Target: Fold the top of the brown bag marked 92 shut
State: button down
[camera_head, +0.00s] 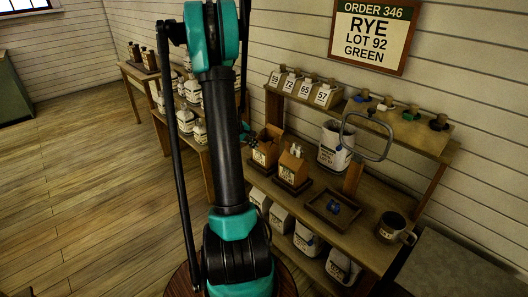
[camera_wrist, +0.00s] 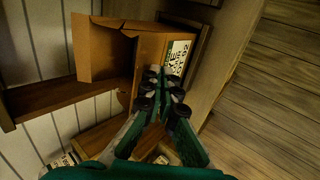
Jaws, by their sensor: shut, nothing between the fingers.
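A brown bag (camera_wrist: 140,48) with a white label fills the upper middle of the wrist view, turned sideways there. In the head view an open-topped brown bag (camera_head: 267,146) stands on the bench beside my arm. My gripper (camera_wrist: 160,80) is shut and empty, its fingertips close beside the bag near the label end; I cannot tell whether they touch. In the head view my gripper is mostly hidden behind my arm.
A second brown bag (camera_head: 292,169) with a pale clip on top stands beside it. A tray (camera_head: 331,209) with a blue item, a white container (camera_head: 333,146) and a mug (camera_head: 392,227) share the bench. A sign (camera_head: 369,33) reads RYE, LOT 92, GREEN. Floor at left is clear.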

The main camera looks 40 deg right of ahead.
jog(key=shift+w+d, duration=0.15)
jog(key=shift+d, duration=1.6)
jog(key=shift+s+a+r, duration=0.1)
jog(key=shift+a+r, duration=0.4)
jog(key=shift+a, duration=0.35)
jog(key=shift+s+a+r, duration=0.1)
jog(key=shift+a+r, duration=0.4)
jog(key=shift+a, duration=0.35)
jog(key=shift+s+a+r, duration=0.1)
jog(key=shift+a+r, duration=0.4)
jog(key=shift+a, duration=0.35)
jog(key=shift+w, duration=0.1)
jog(key=s+a+r+t+y, duration=0.1)
jog(key=s+a+y, duration=0.15)
jog(key=a, duration=0.85)
jog(key=s+a+r+t+y, duration=0.15)
jog(key=s+a, duration=0.25)
jog(key=a, duration=0.7)
jog(key=s+a+f+t+y, duration=0.1)
jog(key=s+a+f+y, duration=0.1)
jog(key=s+a, duration=1)
jog(key=a+y, duration=0.1)
jog(key=a, duration=0.2)
jog(key=shift+s+a+f+m+y, duration=0.2)
jog(key=shift+m+y, duration=0.1)
jog(key=shift+m, duration=0.1)
